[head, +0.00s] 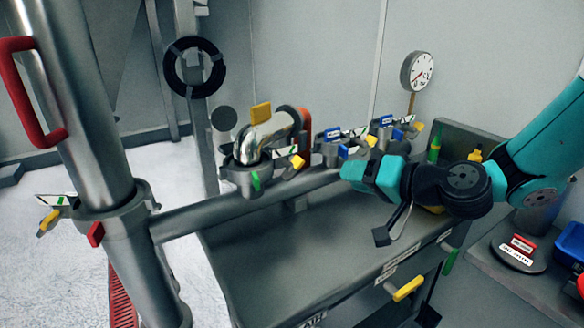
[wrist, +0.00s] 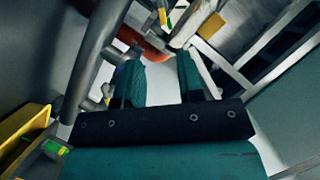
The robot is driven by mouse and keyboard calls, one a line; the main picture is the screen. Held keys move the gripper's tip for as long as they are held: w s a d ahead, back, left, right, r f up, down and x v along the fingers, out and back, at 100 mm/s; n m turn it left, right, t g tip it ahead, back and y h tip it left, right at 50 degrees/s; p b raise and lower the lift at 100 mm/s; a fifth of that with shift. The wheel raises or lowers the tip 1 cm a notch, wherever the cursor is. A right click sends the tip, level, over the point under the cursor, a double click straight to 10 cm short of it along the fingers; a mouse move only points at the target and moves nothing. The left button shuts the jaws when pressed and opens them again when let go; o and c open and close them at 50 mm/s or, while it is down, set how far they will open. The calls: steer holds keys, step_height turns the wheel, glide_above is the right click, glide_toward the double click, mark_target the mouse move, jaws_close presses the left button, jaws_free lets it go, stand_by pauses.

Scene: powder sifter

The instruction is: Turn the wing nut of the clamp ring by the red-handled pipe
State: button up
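The pipe with the red handle (head: 30,95) stands upright at the left of the head view. A grey clamp ring (head: 125,208) goes around it below the handle. A yellow wing nut (head: 48,221) shows at the ring's left side, with a green mark and a pale label beside it. A red tab (head: 95,235) is on the ring's front. My gripper (head: 352,172) is far to the right of this ring, near the other clamps. In the wrist view its two teal fingers (wrist: 160,78) are apart, with nothing seen between them.
Other clamp rings (head: 245,175) with yellow wing nuts sit along the horizontal pipe (head: 210,215), close to my gripper. A grey bench (head: 270,255) stands below. A gauge (head: 416,71) is at the back. Pale floor (head: 50,275) is open at left.

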mark_target(297, 169)
steer(key=p+x, duration=0.5)
steer(key=x, duration=1)
steer(key=shift+s+a, duration=0.1)
steer(key=shift+a, duration=0.1)
steer(key=shift+w+a+f, duration=0.25)
steer(key=shift+w+a, duration=0.2)
steer(key=shift+a, duration=0.05)
jaws_close()
